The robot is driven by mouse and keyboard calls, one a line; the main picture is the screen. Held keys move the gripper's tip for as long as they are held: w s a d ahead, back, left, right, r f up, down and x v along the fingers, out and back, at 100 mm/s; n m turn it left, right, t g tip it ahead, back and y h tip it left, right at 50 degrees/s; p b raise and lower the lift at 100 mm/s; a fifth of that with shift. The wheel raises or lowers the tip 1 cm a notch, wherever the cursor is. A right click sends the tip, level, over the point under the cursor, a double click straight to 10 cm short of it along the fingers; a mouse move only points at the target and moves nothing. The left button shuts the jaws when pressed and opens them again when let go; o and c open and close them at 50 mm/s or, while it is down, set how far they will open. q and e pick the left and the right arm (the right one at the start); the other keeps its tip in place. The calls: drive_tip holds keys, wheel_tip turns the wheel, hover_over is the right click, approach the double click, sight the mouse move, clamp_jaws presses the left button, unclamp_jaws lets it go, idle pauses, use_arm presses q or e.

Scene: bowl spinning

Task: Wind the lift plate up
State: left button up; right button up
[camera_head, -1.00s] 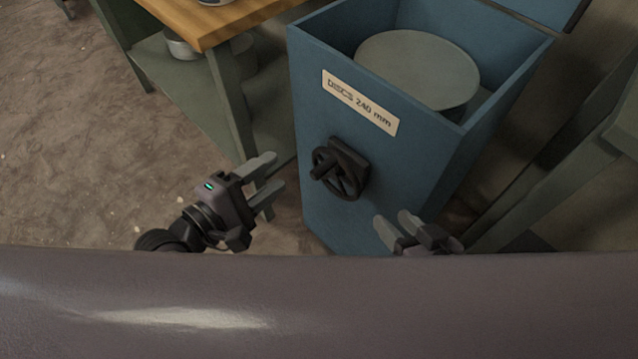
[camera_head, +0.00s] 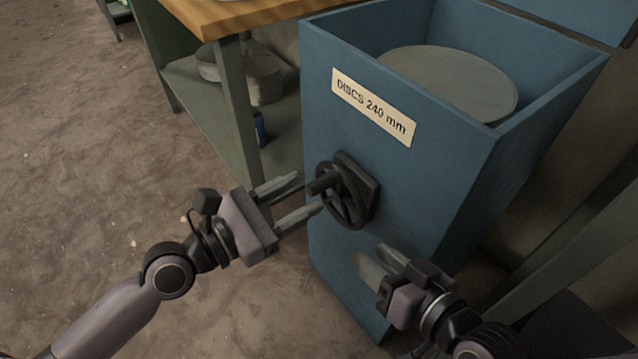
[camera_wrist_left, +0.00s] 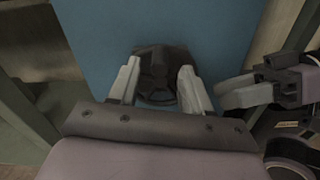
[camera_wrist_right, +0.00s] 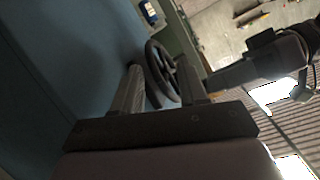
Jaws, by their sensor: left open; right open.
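A blue bin (camera_head: 400,175) labelled "DISCS 240 mm" stands in front of me. A grey disc (camera_head: 450,80) lies inside it, on the stack or plate, whose underside is hidden. A black handwheel with a crank knob (camera_head: 350,196) is mounted on the bin's front. My left gripper (camera_head: 300,196) is open, its fingertips just left of the handwheel; the left wrist view shows the wheel (camera_wrist_left: 162,78) between and beyond the fingers. My right gripper (camera_head: 375,262) is open, below and right of the wheel near the bin front; the wheel also shows in the right wrist view (camera_wrist_right: 160,72).
A wooden-topped green bench (camera_head: 235,14) stands to the left of the bin, with round containers (camera_head: 262,80) on its lower shelf. Green-grey beams (camera_head: 570,240) run close on the right. The floor at left is free.

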sight(309, 191)
use_arm(q)
drive_tip(key=shift+x, duration=2.35)
clamp_jaws()
